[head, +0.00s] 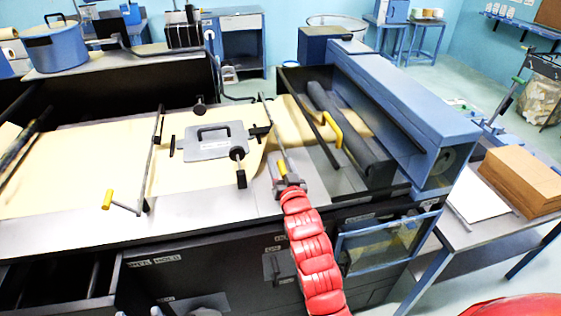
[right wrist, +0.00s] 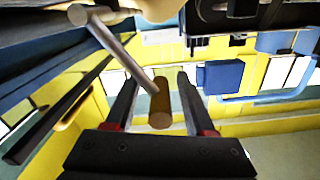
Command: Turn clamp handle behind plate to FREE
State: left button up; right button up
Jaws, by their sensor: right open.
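My right gripper (head: 281,170) is at the front edge of the work table, to the right of a grey plate (head: 205,152) with a black grip that lies on the kraft paper. In the right wrist view my right gripper (right wrist: 157,88) is open, with a brownish-yellow cylindrical handle (right wrist: 160,108) on a grey rod (right wrist: 118,52) between its fingers. I cannot tell whether the fingers touch it. A FREE mark is not readable. My left gripper is not in view.
A yellow lever end (head: 107,199) sticks out at the front left of the paper. A yellow handle (head: 333,130) stands beside a dark roller (head: 348,132) on the right. A blue housing (head: 405,100) bounds the right side. A side table holds a brown stack (head: 522,178).

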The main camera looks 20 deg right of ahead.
jog(key=shift+d, duration=0.1)
grip_shut()
dwell(1.4)
